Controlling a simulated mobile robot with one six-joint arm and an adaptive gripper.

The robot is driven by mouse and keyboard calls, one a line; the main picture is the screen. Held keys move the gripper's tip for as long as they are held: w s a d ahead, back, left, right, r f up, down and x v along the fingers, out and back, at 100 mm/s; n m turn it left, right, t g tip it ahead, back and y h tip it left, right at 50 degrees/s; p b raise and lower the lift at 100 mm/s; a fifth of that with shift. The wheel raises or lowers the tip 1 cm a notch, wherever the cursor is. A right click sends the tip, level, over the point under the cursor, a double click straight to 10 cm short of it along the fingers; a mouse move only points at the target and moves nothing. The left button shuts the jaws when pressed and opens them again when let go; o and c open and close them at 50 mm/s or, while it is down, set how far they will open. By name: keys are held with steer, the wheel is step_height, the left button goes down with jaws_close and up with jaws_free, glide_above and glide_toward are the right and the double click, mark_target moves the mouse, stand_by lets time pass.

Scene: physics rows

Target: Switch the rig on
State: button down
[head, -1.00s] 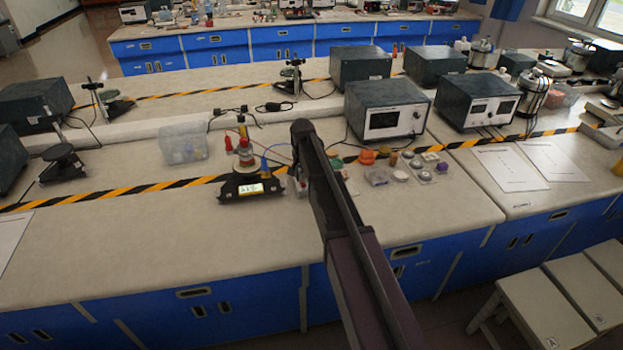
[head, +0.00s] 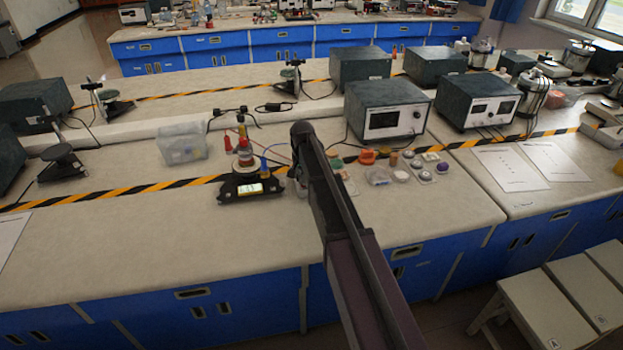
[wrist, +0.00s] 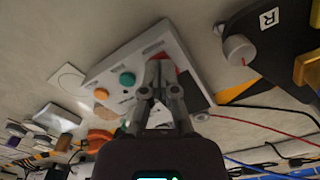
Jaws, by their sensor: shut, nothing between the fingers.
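A pale switch box (wrist: 135,75) lies on the bench in the wrist view, with a green button (wrist: 127,79) and an orange button (wrist: 101,93) on its top. A red part (wrist: 180,64) shows just behind my fingertips, mostly hidden by them. My gripper (wrist: 160,68) is shut and empty, its tips over the red part; I cannot tell whether they touch it. The black rig (head: 250,190) with a lit yellow display stands on the bench left of my arm. Part of it, with a grey knob (wrist: 238,48), shows in the wrist view. My arm hides most of the switch box from the head camera.
A clear plastic bin (head: 183,143) stands left behind the rig. A dark power unit (head: 387,110) stands behind my arm. Small coloured items, including an orange one (head: 367,156), lie right of it. Red and blue wires (wrist: 265,125) run near the box.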

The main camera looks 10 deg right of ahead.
steer(key=shift+f, duration=0.3)
steer(key=shift+r, duration=0.1)
stand_by(0.3)
steer(key=shift+r+p, duration=3.25)
steer(key=shift+r, duration=0.15)
steer(key=s+n, duration=0.6)
steer(key=s, duration=2.3)
steer(key=shift+s, duration=0.2)
